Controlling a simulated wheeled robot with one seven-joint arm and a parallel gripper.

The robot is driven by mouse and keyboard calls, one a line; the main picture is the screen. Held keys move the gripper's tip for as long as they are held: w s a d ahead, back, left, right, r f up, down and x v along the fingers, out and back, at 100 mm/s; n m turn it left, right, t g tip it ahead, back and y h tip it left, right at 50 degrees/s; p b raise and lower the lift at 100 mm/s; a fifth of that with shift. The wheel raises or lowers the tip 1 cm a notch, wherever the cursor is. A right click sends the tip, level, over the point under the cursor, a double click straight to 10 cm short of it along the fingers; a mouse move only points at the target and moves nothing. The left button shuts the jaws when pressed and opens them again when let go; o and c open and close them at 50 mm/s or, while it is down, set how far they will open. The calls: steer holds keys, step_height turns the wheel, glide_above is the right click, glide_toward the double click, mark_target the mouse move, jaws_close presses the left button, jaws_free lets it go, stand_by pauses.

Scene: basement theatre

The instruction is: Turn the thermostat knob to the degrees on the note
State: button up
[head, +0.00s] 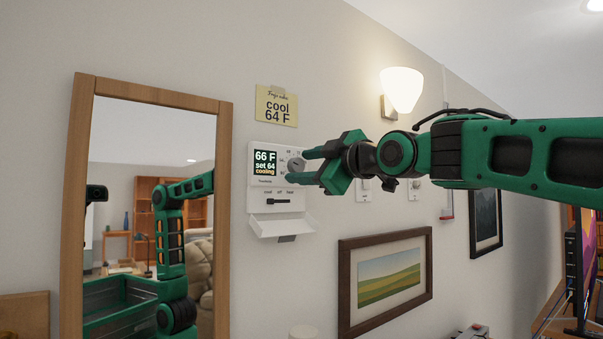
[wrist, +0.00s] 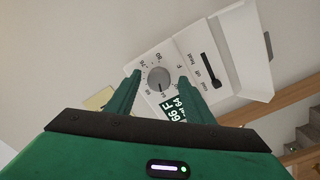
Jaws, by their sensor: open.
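The white thermostat (head: 264,188) hangs on the wall; its screen (head: 265,167) reads "66 F", "set 64", "cooling". Below the screen, a slider (head: 278,201) under the words cool, off, heat stands toward the left, at cool. The yellow note (head: 276,106) above reads "cool 64 F". The round grey knob (wrist: 159,78) shows between my fingers in the wrist view, and part of it (head: 296,164) shows in the head view. My gripper (head: 299,168) is open, with one finger on each side of the knob; I cannot tell whether they touch it.
A wood-framed mirror (head: 82,200) stands left of the thermostat and reflects my arm. A small open flap or shelf (head: 282,228) juts out under the thermostat. A framed landscape picture (head: 345,290), wall switches (head: 364,190) and a lit wall lamp (head: 401,90) are to the right.

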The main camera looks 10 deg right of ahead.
steer(key=v, duration=1)
steer(key=shift+s+d+f, duration=0.15)
steer(key=s+d+f+m+g+h, duration=0.1)
steer(key=d+f+m+g+h, duration=0.2)
steer(key=d+f, duration=0.5)
steer(key=s+d+f+m+g+h, duration=0.15)
steer(key=d+f+m, duration=0.25)
steer(key=f, duration=0.7)
steer(key=d+f+m+g+h, duration=0.2)
steer(key=d+f+m+h, duration=0.15)
steer(key=d+f, duration=0.45)
steer(key=s+d+f+m+g, duration=0.2)
steer(key=s+f+m+g, duration=0.3)
steer(key=s+f, duration=0.7)
steer(key=s+d+f+m+g, duration=0.2)
steer(key=s+f+m+g, duration=0.2)
steer(key=s+f, duration=0.9)
steer(key=s+m, duration=0.1)
steer(key=m, duration=0.1)
steer(key=shift+s+d+m+g, duration=0.35)
steer(key=shift+s, duration=0.05)
